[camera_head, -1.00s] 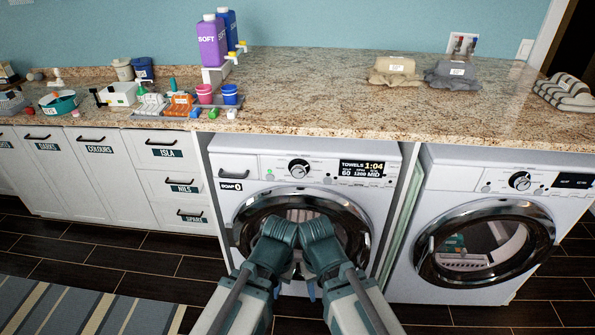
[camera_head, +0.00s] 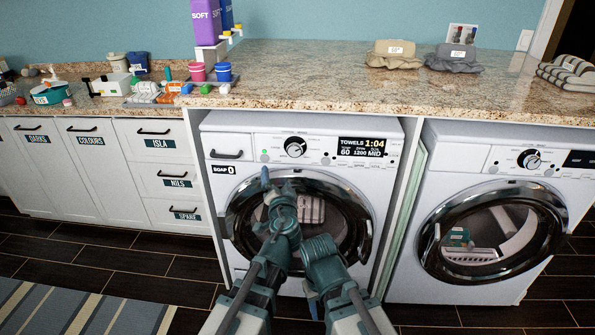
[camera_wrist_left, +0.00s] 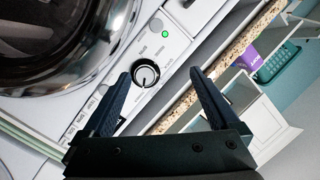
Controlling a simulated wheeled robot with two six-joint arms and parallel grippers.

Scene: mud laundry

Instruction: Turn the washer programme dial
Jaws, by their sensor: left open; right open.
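The programme dial (camera_head: 295,147) is a round black-and-silver knob on the left washer's (camera_head: 225,135) control panel. In the left wrist view the dial (camera_wrist_left: 146,74) lies between my open left gripper's fingertips (camera_wrist_left: 158,77) in the picture, a little nearer the left finger; contact is not visible. In the head view the left gripper (camera_head: 266,177) points up in front of the washer door, below and left of the dial. My right gripper (camera_head: 313,305) is low in front of the door, mostly hidden by its own arm. The washer display reads TOWELS 1:04.
A second washer (camera_head: 440,160) with its own dial (camera_head: 529,159) stands to the right. The granite counter (camera_head: 300,85) overhangs the washers. A soap drawer handle (camera_head: 226,155) lies left of the dial. Bottles and cups stand on the counter at the left.

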